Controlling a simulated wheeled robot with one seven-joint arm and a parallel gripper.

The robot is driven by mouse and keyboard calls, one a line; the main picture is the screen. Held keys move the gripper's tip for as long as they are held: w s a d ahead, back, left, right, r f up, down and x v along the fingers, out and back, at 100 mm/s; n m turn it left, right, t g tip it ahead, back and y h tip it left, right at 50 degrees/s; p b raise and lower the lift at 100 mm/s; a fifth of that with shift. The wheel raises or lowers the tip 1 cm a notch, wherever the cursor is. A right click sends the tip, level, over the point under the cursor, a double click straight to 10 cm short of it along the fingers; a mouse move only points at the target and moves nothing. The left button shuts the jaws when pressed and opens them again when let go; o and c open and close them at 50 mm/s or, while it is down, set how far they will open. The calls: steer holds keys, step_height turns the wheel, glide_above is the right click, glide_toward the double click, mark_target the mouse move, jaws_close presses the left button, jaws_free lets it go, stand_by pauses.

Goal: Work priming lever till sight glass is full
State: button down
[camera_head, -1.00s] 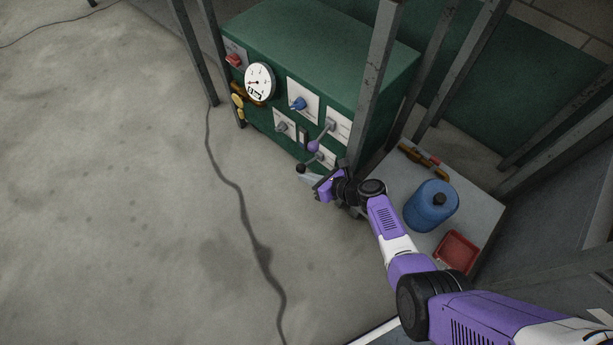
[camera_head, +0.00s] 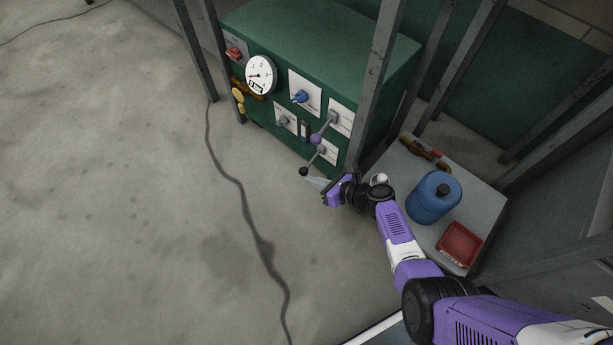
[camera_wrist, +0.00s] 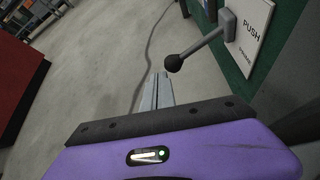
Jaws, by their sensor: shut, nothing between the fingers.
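A green cabinet (camera_head: 330,45) carries several controls on its front.
A round gauge (camera_head: 261,75) and a blue knob (camera_head: 300,97) are on the panel. A grey post (camera_head: 375,90) stands right of it. A low table (camera_head: 480,205) holds a blue jug (camera_head: 434,197) and a red tray (camera_head: 460,243). Open floor lies left.

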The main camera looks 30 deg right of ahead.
steer(key=d+p+v, duration=0.1)
steer(key=p+v, duration=0.1)
steer(key=v, duration=0.5)
steer(key=shift+f+p, duration=0.2)
steer(key=shift+p, duration=0.2)
steer(key=shift+f, duration=0.1)
